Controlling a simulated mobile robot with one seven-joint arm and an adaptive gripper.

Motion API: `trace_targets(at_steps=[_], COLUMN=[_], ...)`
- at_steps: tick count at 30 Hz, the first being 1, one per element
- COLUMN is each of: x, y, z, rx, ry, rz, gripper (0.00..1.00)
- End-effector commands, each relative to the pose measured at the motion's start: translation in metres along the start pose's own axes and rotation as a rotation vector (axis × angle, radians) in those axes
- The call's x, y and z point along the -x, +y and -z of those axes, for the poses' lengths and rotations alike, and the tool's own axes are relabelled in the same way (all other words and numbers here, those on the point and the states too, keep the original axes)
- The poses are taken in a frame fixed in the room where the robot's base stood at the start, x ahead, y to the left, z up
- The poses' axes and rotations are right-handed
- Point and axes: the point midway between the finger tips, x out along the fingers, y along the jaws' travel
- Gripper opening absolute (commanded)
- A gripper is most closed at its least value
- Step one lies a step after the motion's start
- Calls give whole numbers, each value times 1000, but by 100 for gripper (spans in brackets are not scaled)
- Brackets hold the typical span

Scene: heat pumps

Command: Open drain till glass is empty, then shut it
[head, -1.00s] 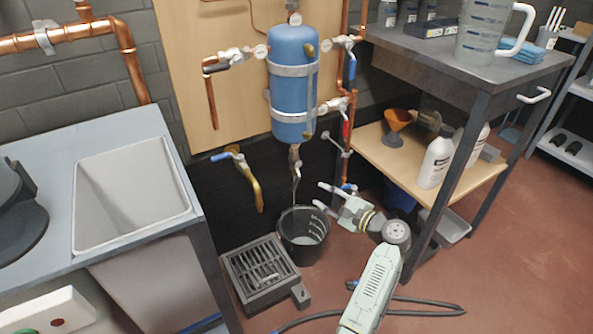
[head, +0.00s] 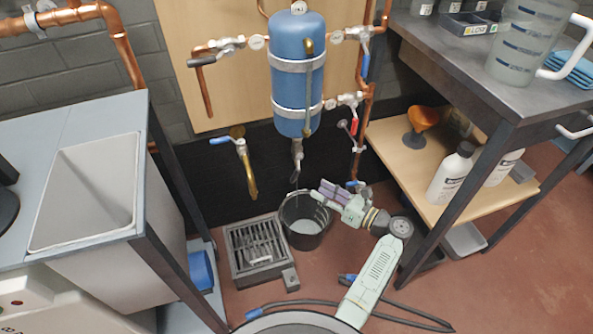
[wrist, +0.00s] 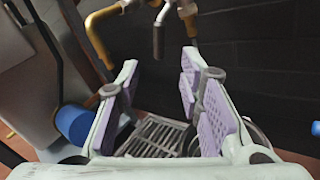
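A blue tank (head: 298,75) hangs on the wall board. A brass-ended upright tube (head: 309,85) on its front may be the sight glass; its level cannot be read. The drain valve (head: 297,150) hangs below the tank, above a black bucket (head: 304,240) holding some greyish liquid. My gripper (head: 322,193) is below and right of the valve, near the bucket's right rim, touching no valve. In the wrist view my gripper (wrist: 160,85) is open and empty, purple pads apart. A grey lever (wrist: 158,38) and brass fitting (wrist: 187,12) show beyond the fingertips; which valve they belong to is unclear.
A wall tap (head: 243,160) with a blue handle hangs left of the drain valve. A floor grate (head: 235,265) lies left of the bucket. A sink (head: 85,190) stands at left, a bench (head: 470,70) with bottles on its shelf at right. A dark hose lies in front.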

Motion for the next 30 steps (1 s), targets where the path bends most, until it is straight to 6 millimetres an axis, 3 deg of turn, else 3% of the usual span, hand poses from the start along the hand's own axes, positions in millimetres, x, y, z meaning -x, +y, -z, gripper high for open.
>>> trace_targets(at_steps=[5, 19, 24, 30], x=[-10, -91, -105, -108], y=[1, 1, 1, 1], z=[1, 1, 0, 0], rx=[-19, -15, -15, -15], ry=[-3, -2, -4, -3], rz=[-5, -5, -3, -2], gripper=[34, 34, 34, 34])
